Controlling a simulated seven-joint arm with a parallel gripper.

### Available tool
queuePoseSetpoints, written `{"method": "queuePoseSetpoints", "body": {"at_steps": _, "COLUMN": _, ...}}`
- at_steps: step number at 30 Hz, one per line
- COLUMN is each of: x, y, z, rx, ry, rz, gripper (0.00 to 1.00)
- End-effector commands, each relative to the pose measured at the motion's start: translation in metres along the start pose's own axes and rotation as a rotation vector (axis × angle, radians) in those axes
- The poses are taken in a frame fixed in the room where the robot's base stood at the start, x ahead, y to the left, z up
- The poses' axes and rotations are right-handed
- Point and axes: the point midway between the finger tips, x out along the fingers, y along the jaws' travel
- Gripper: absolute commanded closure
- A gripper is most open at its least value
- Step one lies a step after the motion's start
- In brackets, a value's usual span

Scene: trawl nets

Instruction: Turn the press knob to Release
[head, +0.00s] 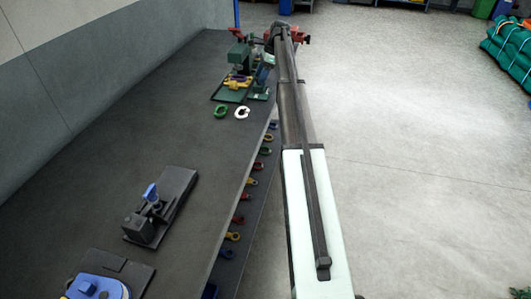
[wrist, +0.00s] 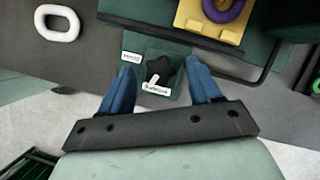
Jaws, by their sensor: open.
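The press knob (wrist: 159,68) is a black, lobed knob on a green plate in the wrist view. A small white label (wrist: 131,57) at its upper left seems to read Hold, and a white label (wrist: 157,88) just below it seems to read Release. A short white mark lies between the knob and the lower label; I cannot tell for certain which label the knob points to. My gripper (wrist: 160,72) is open, its blue fingers on either side of the knob, with gaps visible. The green press (head: 240,58) stands at the far end of the bench in the head view.
A yellow block with a purple ring (wrist: 222,12) lies beyond the knob. A white ring (wrist: 57,23) lies on the dark bench (head: 150,110). A black fixture with a blue lever (head: 150,193) stands nearer. Several coloured rings hang along the bench's right side.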

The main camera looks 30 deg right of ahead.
Motion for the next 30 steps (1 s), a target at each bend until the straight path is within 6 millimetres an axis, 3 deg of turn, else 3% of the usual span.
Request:
{"method": "queuePoseSetpoints", "body": {"at_steps": 14, "x": 0.001, "y": 0.006, "z": 0.001, "rx": 0.394, "ry": 0.001, "rz": -0.164, "gripper": 0.37}}
{"method": "queuePoseSetpoints", "body": {"at_steps": 30, "x": -0.085, "y": 0.016, "z": 0.003, "rx": 0.394, "ry": 0.000, "rz": -0.164, "gripper": 0.37}}
